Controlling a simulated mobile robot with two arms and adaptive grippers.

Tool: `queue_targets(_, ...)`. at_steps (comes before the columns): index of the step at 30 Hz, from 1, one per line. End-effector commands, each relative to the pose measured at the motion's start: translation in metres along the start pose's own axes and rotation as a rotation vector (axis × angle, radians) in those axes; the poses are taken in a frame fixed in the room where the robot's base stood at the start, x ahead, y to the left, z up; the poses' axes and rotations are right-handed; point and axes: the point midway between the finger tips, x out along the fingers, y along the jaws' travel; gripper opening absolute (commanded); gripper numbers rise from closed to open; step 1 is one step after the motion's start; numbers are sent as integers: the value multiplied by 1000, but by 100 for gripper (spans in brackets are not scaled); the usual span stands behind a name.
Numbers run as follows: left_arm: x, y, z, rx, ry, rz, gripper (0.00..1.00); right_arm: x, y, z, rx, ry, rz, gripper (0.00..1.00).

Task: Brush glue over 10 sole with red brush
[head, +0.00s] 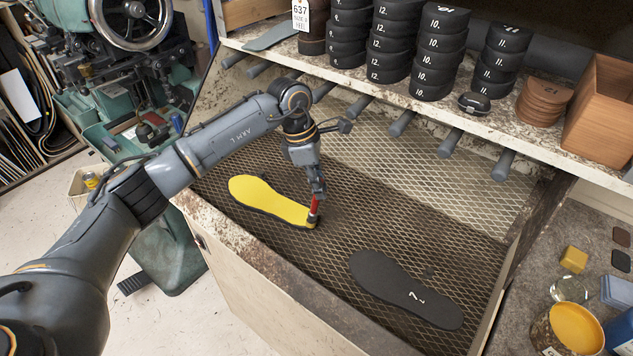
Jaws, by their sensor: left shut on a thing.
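My left gripper (319,190) reaches in from the left and is shut on the red brush (314,207). The brush points down, with its tip at the right end of a yellow-topped sole (268,200) lying on the mesh of the bench. The sole's upper face is yellow nearly all over with a dark edge; no number is readable on it. A second, black sole (385,277) lies to the right on the same mesh, with a white mark that looks like a 7. My right gripper is not in view.
A shelf (400,95) with stacks of numbered black heels overhangs the back, with grey pegs below it. The mesh (330,240) between the soles is clear. At right stand a jar with a yellow top (575,325) and a yellow block (574,259). A green machine (120,50) stands at left.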

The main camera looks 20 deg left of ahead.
Motion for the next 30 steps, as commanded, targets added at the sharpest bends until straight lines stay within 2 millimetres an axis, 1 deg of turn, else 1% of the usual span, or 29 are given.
queue_targets(4, 2, -1, -1, -3, 0, 2, 0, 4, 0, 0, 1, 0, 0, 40)
queue_targets(7, -8, 0, 1, -4, -1, 4, 0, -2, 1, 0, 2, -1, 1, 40)
queue_targets(9, -23, -1, 4, -3, -1, 5, 0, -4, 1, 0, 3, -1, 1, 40)
queue_targets(11, -24, -2, 4, -5, 1, 2, 0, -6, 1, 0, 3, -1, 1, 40)
queue_targets(21, -47, -2, 7, -8, 1, 4, 0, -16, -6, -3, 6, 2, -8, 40)
queue_targets(30, -66, -3, 10, -11, 0, 4, 0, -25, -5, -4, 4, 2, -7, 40)
